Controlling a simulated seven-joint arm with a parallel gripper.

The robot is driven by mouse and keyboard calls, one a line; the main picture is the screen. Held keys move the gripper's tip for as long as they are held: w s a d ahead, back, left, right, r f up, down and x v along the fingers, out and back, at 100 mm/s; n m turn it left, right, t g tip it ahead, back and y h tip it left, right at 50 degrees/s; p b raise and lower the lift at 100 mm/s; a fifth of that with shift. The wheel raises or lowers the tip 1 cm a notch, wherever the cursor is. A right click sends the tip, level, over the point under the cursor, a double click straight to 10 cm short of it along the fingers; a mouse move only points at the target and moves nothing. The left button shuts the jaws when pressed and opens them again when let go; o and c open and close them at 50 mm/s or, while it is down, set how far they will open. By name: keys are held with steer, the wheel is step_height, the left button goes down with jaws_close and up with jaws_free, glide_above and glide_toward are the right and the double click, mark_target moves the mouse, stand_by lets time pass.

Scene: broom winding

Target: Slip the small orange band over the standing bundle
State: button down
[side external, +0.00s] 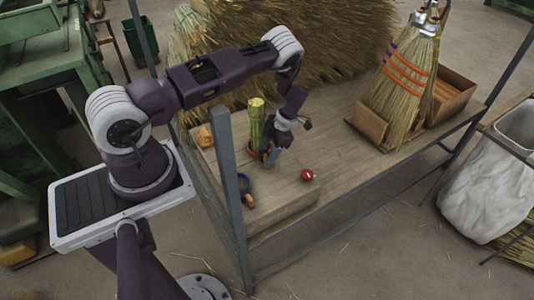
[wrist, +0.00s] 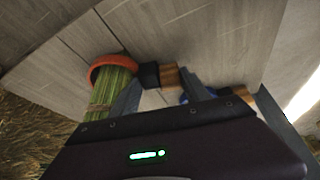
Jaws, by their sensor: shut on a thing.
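The standing bundle (side external: 256,118) is a tied sheaf of green stalks, upright on the wooden table. In the wrist view, the bundle (wrist: 108,93) rises toward the camera at the left. The orange band (wrist: 97,66) appears around the bundle's lower end, close to the table; whether it touches the table I cannot tell. A black and wooden tab (wrist: 165,76) sticks out from the band's right side. My gripper (wrist: 160,85) is shut on this tab, beside the bundle. In the side view, my gripper (side external: 268,156) is low, just right of the bundle's base.
A blue ring (side external: 244,183) with a wooden tab lies near the table's front left. A red ball (side external: 307,174) lies to the right of my gripper. Brooms (side external: 402,85) and a wooden box (side external: 455,92) stand at the right end. A large straw heap (side external: 320,40) fills the back.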

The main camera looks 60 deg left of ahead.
steer(key=shift+a, duration=0.1)
steer(key=shift+c, duration=2.2)
jaws_free()
